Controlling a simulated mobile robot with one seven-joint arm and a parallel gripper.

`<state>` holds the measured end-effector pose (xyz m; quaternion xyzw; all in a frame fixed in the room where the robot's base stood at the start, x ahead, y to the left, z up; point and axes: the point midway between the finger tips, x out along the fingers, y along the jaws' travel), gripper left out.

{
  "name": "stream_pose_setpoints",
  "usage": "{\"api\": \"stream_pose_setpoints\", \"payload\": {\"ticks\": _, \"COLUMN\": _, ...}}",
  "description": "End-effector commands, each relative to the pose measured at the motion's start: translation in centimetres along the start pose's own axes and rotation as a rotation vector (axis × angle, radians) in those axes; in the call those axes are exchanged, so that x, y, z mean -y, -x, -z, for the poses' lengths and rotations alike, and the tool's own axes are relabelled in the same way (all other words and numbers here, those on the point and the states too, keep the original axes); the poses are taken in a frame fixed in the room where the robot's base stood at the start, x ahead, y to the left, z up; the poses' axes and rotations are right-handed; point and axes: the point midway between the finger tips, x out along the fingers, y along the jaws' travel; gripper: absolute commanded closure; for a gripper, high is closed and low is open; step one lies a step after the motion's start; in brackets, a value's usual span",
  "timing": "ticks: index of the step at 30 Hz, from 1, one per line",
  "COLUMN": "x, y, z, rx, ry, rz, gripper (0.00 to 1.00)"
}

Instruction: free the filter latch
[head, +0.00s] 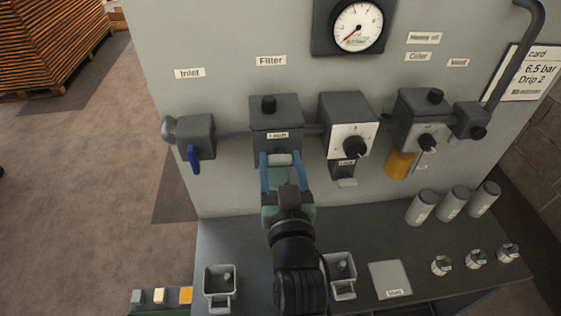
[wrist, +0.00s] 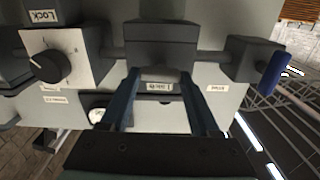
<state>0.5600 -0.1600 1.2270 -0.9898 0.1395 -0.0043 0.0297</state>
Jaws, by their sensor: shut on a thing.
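The filter unit (head: 276,113) is a dark grey block with a black knob on top, fixed to the panel under the "Filter" label. A "Latch" label is on its lower front. The filter latch (head: 281,158) is a small light grey bar just below that label. My gripper (head: 280,163) has its two blue fingers on either side of the latch, shut on it. In the wrist view the filter unit (wrist: 160,45) appears upside down, with the fingers of my gripper (wrist: 160,80) reaching to its "Latch" label. My fingers partly hide the lower filter unit.
The inlet valve (head: 196,137) with a blue handle is left of the filter, and a regulator (head: 347,122) with a black knob is close on the right. A gauge (head: 357,25) is above. Trays, grey cylinders (head: 421,207) and small knobs stand on the bench (head: 355,238) below.

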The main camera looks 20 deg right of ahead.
Motion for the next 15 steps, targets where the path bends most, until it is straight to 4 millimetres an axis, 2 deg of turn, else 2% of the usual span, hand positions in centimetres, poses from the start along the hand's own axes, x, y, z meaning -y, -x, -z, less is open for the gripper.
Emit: {"api": "stream_pose_setpoints", "payload": {"ticks": 15, "x": -0.21, "y": 0.01, "z": 0.01, "rx": 0.002, "ry": -0.421, "rz": -0.001, "gripper": 0.93}}
